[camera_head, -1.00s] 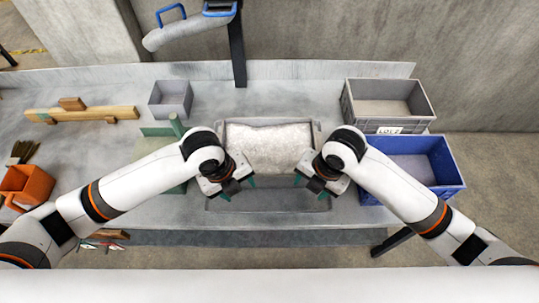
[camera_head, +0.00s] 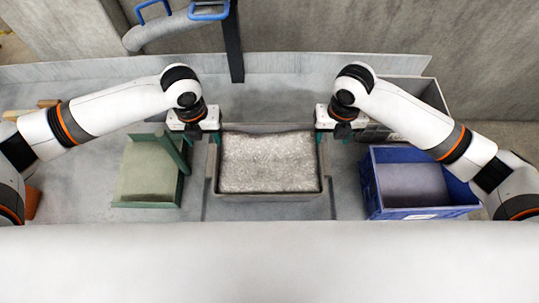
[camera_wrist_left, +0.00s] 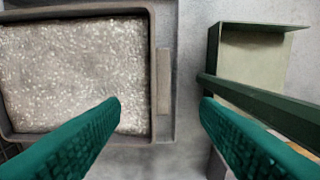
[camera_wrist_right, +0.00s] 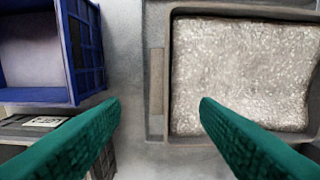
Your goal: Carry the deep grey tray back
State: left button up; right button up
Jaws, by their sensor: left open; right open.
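The deep grey tray (camera_head: 268,196), filled with pale speckled grain (camera_head: 268,162), sits on the grey worktop between my two grippers. My left gripper (camera_head: 193,137) is open at the tray's left side near its back corner. In the left wrist view the tray's side wall (camera_wrist_left: 152,70) and handle ledge (camera_wrist_left: 163,80) show between the open green fingers. My right gripper (camera_head: 340,136) is open at the tray's right side near its back corner. In the right wrist view the tray's wall (camera_wrist_right: 167,75) and ledge (camera_wrist_right: 156,95) lie between its open fingers. Neither gripper visibly touches the tray.
A green stand with a bar (camera_head: 150,178) is left of the tray. A blue crate (camera_head: 418,212) is close on the right, with a grey bin (camera_head: 432,95) behind it. A shallow recess (camera_head: 210,208) shows around the tray's front. The worktop behind the tray is clear.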

aim_at(212, 160)
pick_arm(q)
jog(key=f, duration=1.2)
jog(key=shift+s, duration=0.2)
pick_arm(e)
jog(key=f, duration=1.2)
jog(key=shift+s, duration=0.25)
pick_arm(q)
jog(key=shift+r, duration=0.1)
grip_shut()
pick_arm(e)
jog(key=shift+r, duration=0.1)
grip_shut()
